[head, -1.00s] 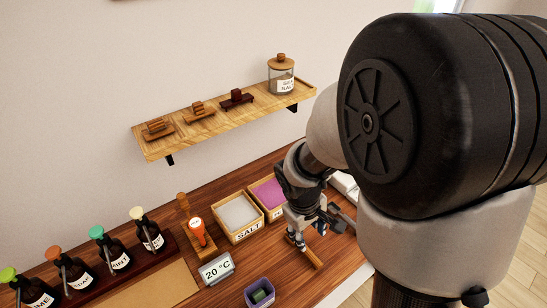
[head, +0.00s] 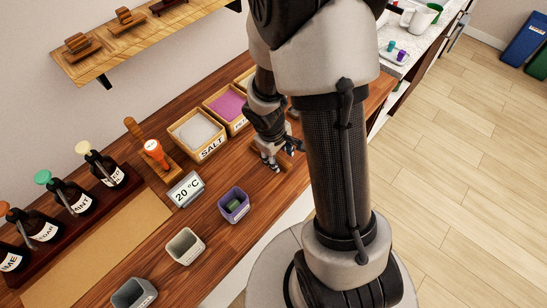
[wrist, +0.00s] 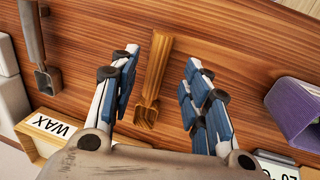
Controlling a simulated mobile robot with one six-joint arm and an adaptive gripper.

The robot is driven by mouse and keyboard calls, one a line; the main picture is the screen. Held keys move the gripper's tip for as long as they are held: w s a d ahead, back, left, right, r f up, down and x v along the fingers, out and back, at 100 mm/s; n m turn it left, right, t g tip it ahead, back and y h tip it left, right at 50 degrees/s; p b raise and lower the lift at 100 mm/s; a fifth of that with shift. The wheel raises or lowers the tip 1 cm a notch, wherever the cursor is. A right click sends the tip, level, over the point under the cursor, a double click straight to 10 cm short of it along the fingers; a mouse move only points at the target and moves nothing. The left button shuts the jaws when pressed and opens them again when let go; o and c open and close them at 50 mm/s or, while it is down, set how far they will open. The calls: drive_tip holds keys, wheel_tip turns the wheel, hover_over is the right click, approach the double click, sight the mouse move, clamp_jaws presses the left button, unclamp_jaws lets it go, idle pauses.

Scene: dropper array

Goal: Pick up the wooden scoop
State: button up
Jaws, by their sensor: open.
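The wooden scoop (wrist: 152,75) lies on the brown wooden counter in the wrist view, its handle pointing up and its hollow end towards my gripper. My gripper (wrist: 161,62) is open, with one blue-padded finger on each side of the scoop. Both fingers look apart from it, and nothing is held. How high the fingertips are above the counter is hard to tell. In the head view my gripper (head: 268,160) is low over the counter, to the right of the salt box, and largely hides the scoop.
A wax box (wrist: 45,128) and a metal scoop (wrist: 34,35) are left in the wrist view; a purple cup (wrist: 295,108) is right. The head view shows a salt box (head: 198,136), a pink-filled box (head: 228,104) and a 20 °C display (head: 187,189).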

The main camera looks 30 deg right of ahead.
sight(281, 160)
drive_tip(key=f, duration=0.1)
drive_tip(key=d+f+b, duration=0.1)
drive_tip(key=f, duration=0.1)
drive_tip(key=shift+w+f, duration=0.15)
drive_tip(key=shift+c, duration=0.2)
drive_tip(key=shift+a, duration=0.1)
clamp_jaws()
